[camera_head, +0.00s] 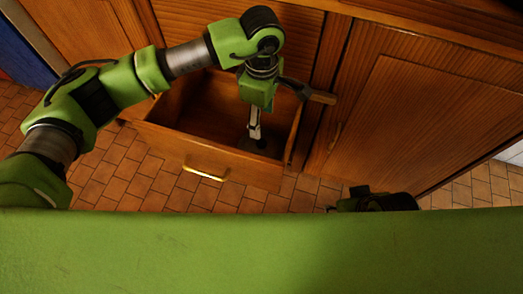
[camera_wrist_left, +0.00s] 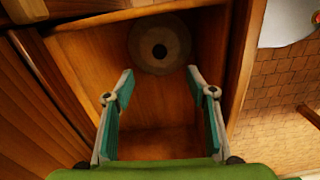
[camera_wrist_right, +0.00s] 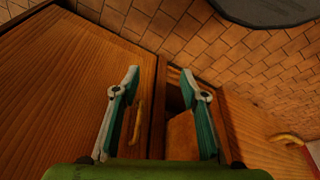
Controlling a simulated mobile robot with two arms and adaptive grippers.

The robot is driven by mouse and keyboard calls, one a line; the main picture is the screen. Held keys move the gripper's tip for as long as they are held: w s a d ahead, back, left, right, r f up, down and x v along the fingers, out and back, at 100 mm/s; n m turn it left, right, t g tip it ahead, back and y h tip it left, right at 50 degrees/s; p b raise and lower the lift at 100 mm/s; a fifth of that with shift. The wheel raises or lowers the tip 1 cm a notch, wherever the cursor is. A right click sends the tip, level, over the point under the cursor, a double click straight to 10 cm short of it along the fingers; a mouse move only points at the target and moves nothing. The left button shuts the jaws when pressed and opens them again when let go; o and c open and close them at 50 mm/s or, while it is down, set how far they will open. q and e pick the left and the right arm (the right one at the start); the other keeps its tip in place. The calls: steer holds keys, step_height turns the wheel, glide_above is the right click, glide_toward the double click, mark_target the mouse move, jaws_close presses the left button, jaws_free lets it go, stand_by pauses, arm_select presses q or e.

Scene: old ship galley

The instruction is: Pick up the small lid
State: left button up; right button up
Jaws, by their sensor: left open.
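The small lid (camera_wrist_left: 160,50) is a round, dull brown disc with a dark knob at its middle. It lies on the floor of an open wooden drawer (camera_head: 165,140), by one end wall. In the head view the lid (camera_head: 264,150) is dark and partly hidden by my left gripper (camera_head: 254,130), which points down into the drawer above it. In the left wrist view my left gripper (camera_wrist_left: 160,74) is open, with nothing between its fingers and the lid beyond the tips. My right gripper (camera_wrist_right: 160,72) is open and empty, facing the cabinet front.
The drawer walls stand close around my left gripper. A closed cabinet door (camera_head: 420,125) is to the right. The tiled floor (camera_head: 150,185) is clear before the drawer.

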mark_target(261, 142)
arm_select(q)
step_height(261, 142, down, 8)
steer(key=shift+f+b, duration=0.2)
steer(key=shift+b, duration=0.45)
step_height(261, 142, down, 4)
steer(key=shift+a+b, duration=0.1)
steer(key=shift+b, duration=0.35)
steer(key=shift+w+f, duration=0.1)
steer(key=shift+f, duration=0.15)
jaws_close()
arm_select(e)
steer(key=w, duration=0.1)
steer(key=w+a+t, duration=0.1)
steer(key=w, duration=0.1)
steer(key=w+t, duration=0.1)
steer(key=w, duration=0.1)
steer(key=shift+w+a+y, duration=0.2)
steer(key=shift+a+y, duration=0.05)
steer(key=shift+y, duration=0.05)
